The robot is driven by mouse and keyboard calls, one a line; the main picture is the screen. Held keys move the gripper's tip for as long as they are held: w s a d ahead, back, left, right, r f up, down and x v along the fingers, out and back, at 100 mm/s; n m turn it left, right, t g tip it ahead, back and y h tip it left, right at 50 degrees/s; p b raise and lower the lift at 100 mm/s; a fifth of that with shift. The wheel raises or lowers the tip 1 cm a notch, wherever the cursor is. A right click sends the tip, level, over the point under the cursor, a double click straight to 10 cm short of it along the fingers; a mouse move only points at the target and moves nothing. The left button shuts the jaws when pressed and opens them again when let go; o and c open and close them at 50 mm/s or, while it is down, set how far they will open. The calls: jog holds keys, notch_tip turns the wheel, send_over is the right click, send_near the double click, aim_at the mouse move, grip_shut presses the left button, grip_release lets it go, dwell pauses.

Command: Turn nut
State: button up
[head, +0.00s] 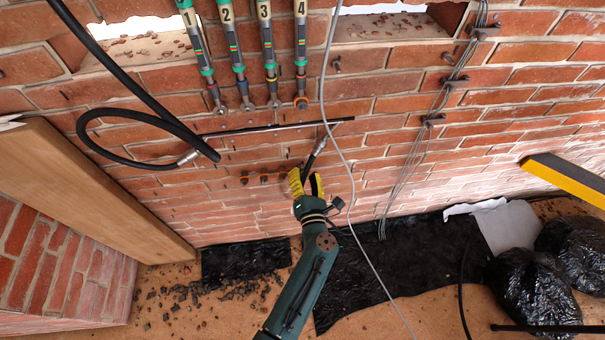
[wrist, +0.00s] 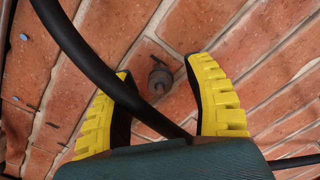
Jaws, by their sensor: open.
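My gripper (head: 306,184) is open at the brick wall, at the right end of a short row of small dark fittings with orange marks (head: 264,177). In the wrist view its yellow ribbed fingers (wrist: 158,68) stand apart. A dark grey nut or bolt end (wrist: 160,80) protrudes from the bricks and shows in the gap between them. I cannot tell whether the fingertips are level with it; no contact shows. In the head view my gripper hides this spot.
A black cable (wrist: 90,65) crosses the wrist view beside the nut, passing between the fingers. Numbered green-and-grey tools (head: 237,60) hang above. A thin grey cable (head: 345,165) hangs just right of my gripper. A wooden beam (head: 95,185) is at left, black bags (head: 535,285) at right.

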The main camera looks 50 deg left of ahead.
jog(key=shift+s+a+f+n, duration=0.2)
jog(key=shift+s+f+n, duration=0.05)
jog(key=shift+n, duration=0.45)
jog(key=shift+f, duration=0.1)
grip_shut()
